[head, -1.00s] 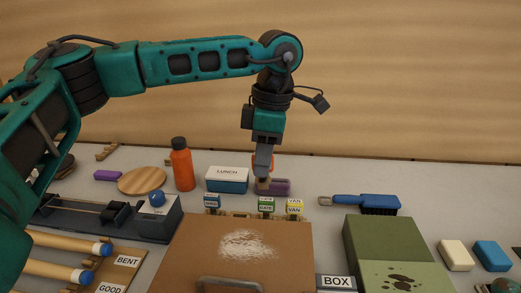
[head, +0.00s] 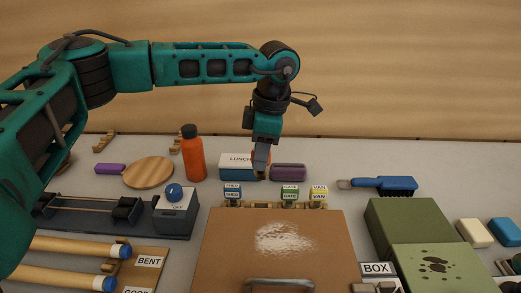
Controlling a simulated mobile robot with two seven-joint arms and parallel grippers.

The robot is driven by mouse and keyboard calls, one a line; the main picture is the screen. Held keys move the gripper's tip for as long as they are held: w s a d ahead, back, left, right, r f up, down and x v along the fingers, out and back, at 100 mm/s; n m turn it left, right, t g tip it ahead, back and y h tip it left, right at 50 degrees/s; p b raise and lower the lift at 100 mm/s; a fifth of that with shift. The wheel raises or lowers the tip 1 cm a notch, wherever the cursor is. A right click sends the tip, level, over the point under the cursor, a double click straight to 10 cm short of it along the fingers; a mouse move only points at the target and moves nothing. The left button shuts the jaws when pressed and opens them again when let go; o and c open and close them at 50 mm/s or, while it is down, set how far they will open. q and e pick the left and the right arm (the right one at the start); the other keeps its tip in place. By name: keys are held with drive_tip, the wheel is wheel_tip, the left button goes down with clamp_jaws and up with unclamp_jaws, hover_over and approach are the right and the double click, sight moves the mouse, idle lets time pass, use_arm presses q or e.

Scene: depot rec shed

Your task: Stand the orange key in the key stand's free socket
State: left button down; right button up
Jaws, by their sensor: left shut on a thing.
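My left gripper (head: 261,168) points down in the middle of the head view, shut on the orange key (head: 268,157). Only a small orange part shows beside the fingers; the rest of the key is hidden. The key stand (head: 262,205) is a low wooden strip behind a brown case. In the picture the gripper is above the gap between the blue and green tags. The socket opening is too small to make out. My right gripper is not in view.
A brown case (head: 320,240) stands in front of the stand. Behind are a lunch box (head: 232,172), a purple case (head: 288,173) and an orange bottle (head: 193,158). A blue brush (head: 396,186) and a green box (head: 400,217) are to the right.

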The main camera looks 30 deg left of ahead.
sight(261, 173)
use_arm(q)
drive_tip(key=shift+f+b, duration=1.95)
drive_tip(key=shift+f, duration=0.75)
drive_tip(key=shift+f+b, duration=0.5)
drive_tip(key=shift+f, duration=0.45)
drive_tip(key=shift+f+b, duration=0.55)
drive_tip(key=shift+f, duration=0.7)
drive_tip(key=c, duration=0.9)
unclamp_jaws()
drive_tip(key=shift+r, duration=0.1)
drive_tip(key=shift+r+p, duration=3.1)
drive_tip(key=shift+r, duration=1.35)
